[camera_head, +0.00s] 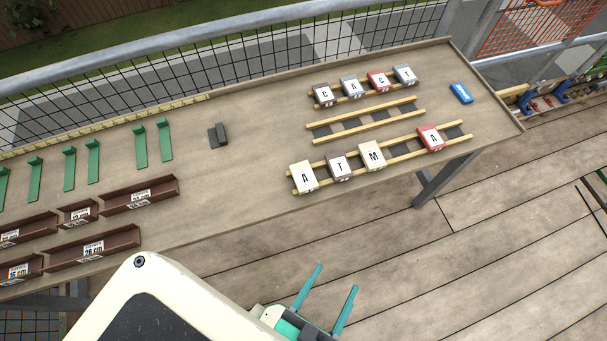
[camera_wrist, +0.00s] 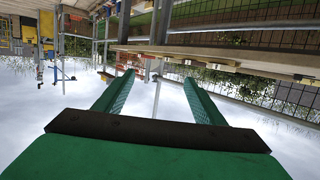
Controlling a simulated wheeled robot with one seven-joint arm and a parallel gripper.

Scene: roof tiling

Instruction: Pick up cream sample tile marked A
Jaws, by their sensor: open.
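The cream tile marked A (camera_head: 304,177) lies at the left end of the front wooden rack (camera_head: 398,148) on the bench, in the head view. To its right on that rack are a brown-grey tile T (camera_head: 339,166), a cream tile M (camera_head: 372,156) and a red tile also marked A (camera_head: 430,138). My gripper (camera_head: 337,280) is open and empty, in front of the bench and apart from the tiles. Its two green fingers also show in the wrist view (camera_wrist: 160,92), with nothing between them. I cannot make out the cream tile A in the wrist view.
A back rack holds tiles C (camera_head: 323,94), A (camera_head: 350,86), C (camera_head: 378,80) and I (camera_head: 404,74); the middle rack (camera_head: 365,120) has no lettered tiles. A blue object (camera_head: 461,92) lies at right, a dark block (camera_head: 217,135) mid-bench. Brown troughs (camera_head: 139,195) and green brackets (camera_head: 140,146) fill the left.

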